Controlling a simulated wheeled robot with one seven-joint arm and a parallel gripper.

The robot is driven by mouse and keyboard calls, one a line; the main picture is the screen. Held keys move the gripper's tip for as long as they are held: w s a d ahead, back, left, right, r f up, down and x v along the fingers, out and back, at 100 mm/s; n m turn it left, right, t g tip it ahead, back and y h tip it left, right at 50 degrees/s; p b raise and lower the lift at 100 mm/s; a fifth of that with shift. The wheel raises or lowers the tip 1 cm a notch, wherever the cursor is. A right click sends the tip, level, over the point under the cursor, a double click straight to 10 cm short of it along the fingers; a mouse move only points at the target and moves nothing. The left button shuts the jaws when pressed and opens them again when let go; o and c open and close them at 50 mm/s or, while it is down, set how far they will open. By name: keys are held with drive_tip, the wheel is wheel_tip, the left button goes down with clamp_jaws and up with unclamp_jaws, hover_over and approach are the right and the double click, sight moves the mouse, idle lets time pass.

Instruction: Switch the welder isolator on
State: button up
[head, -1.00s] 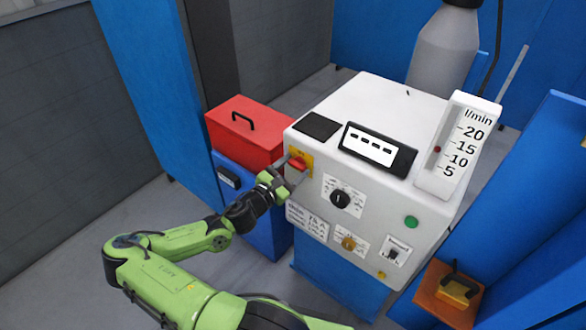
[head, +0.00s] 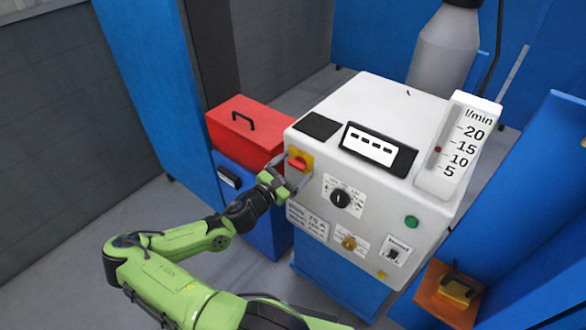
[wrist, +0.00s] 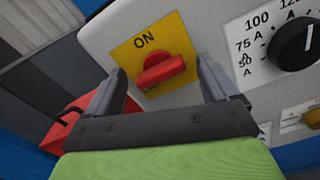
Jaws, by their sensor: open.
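The welder isolator is a red knob (head: 298,164) on a yellow plate at the upper left of the white welder's front. In the wrist view the isolator's red handle (wrist: 161,71) lies nearly level across the plate, with "ON" printed on the yellow above it. My gripper (head: 287,176) is open and empty in front of the isolator. In the wrist view its two fingers (wrist: 161,76) stand to the left and right of the knob, with visible gaps on both sides. The fingers do not appear to touch it.
A dark amperage dial (head: 340,198) sits right of the isolator, with a brass knob (head: 348,243) and a small switch (head: 393,255) below. A red toolbox (head: 243,133) stands close on the left. A flow gauge (head: 458,150) rises at the right.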

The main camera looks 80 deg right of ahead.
drive_tip(key=p+v, duration=0.1)
drive_tip(key=v, duration=1.4)
drive_tip(key=shift+w+a, duration=0.2)
drive_tip(key=shift+a, duration=0.15)
drive_tip(key=shift+w, duration=0.1)
